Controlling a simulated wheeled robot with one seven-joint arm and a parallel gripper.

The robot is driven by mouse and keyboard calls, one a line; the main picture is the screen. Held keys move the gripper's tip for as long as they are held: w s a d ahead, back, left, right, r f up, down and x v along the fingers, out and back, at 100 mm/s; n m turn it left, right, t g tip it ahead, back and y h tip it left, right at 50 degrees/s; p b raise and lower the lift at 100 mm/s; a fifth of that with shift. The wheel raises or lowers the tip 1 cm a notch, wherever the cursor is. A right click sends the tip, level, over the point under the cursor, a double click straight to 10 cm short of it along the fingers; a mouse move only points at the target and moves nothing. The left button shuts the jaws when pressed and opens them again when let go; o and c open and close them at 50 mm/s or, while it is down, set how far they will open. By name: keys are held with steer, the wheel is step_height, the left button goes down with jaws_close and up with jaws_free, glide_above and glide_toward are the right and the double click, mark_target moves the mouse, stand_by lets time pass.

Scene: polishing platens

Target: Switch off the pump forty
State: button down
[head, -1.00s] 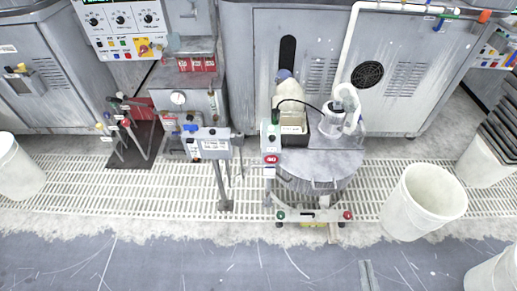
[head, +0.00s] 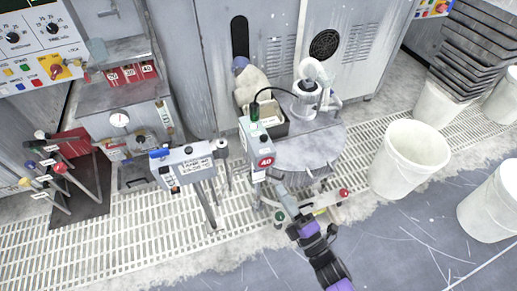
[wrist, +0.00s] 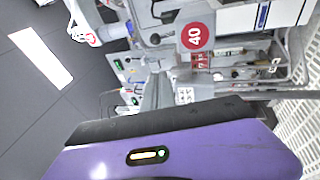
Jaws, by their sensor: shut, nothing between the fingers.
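The pump unit forty is a grey drum with a round lid (head: 325,140), on a low frame with a red and a green knob. A narrow light grey post box (head: 257,136) stands at its left front, with a red round 40 sign (head: 265,162) on it. The 40 sign also shows in the wrist view (wrist: 195,36), turned sideways. A small dark button shows on top of the box; I cannot tell its state. My gripper (head: 281,190) is shut and empty, just below the sign in the head view. I cannot tell if it touches the post.
A grey box on a stand (head: 188,165) is to the left. Levers (head: 60,168) stand on a dark plate further left. A white bucket (head: 408,158) is at the right. The floor in front is clear.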

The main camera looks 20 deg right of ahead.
stand_by(0.4)
glide_toward(263, 140)
steer(key=w+a, duration=0.2)
steer(key=a, duration=0.2)
steer(key=w, duration=0.2)
steer(key=w+d, duration=0.1)
steer(key=shift+d+r, duration=0.1)
steer(key=shift+r, duration=0.3)
steer(key=shift+w+d+r, duration=0.1)
steer(key=shift+w+d, duration=0.2)
steer(key=shift+w, duration=0.15)
steer(key=shift+r, duration=0.1)
